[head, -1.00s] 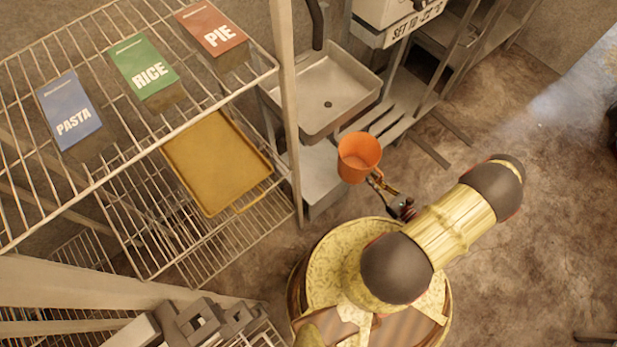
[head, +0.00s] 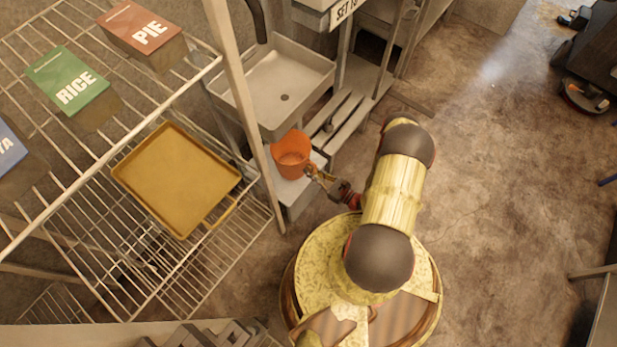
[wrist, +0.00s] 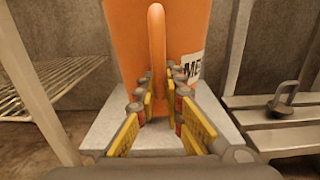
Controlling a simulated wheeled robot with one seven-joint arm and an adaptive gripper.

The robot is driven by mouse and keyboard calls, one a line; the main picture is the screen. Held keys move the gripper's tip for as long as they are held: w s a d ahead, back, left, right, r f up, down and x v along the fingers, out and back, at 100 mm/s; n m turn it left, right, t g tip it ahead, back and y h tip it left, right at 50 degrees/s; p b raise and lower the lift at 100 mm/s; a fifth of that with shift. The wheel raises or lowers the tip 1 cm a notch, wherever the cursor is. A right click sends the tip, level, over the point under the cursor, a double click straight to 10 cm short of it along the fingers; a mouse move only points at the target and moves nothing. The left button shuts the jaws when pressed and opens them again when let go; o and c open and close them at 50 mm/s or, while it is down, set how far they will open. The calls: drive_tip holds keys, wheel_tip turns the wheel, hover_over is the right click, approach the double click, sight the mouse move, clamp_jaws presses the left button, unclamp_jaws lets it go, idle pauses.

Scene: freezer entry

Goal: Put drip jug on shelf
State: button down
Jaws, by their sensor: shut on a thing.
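The drip jug is an orange open-topped jug (head: 291,153) with a handle. In the head view it is held in front of the sink, right of the wire shelf's post. My gripper (head: 312,171) is shut on the jug's handle. In the wrist view the jug (wrist: 185,40) fills the upper middle, upright, with a partly hidden white label. My gripper's fingers (wrist: 160,105) close on both sides of the handle there. The wire shelf unit (head: 140,95) stands at the left, with a mustard tray (head: 177,180) on a lower level.
Green RICE (head: 72,85) and red PIE (head: 143,35) boxes stand on the upper shelf, with a blue box (head: 8,150) at the left edge. A metal sink (head: 275,85) is behind the jug. A shelf post (head: 243,110) rises left of the jug. Open floor (head: 480,200) lies right.

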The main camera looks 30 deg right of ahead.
drive_tip(key=shift+w+a+f, duration=0.2)
drive_tip(key=shift+w+f, duration=0.05)
drive_tip(key=shift+f, duration=0.15)
drive_tip(key=shift+w+a+f+b, duration=0.15)
drive_tip(key=shift+f+b, duration=0.7)
drive_tip(key=shift+f, duration=0.95)
drive_tip(key=c, duration=1.9)
unclamp_jaws()
drive_tip(key=shift+s, duration=0.2)
drive_tip(key=p+v, duration=0.2)
drive_tip(key=v, duration=0.9)
drive_tip(key=shift+s+p, duration=0.3)
drive_tip(key=shift+p, duration=0.1)
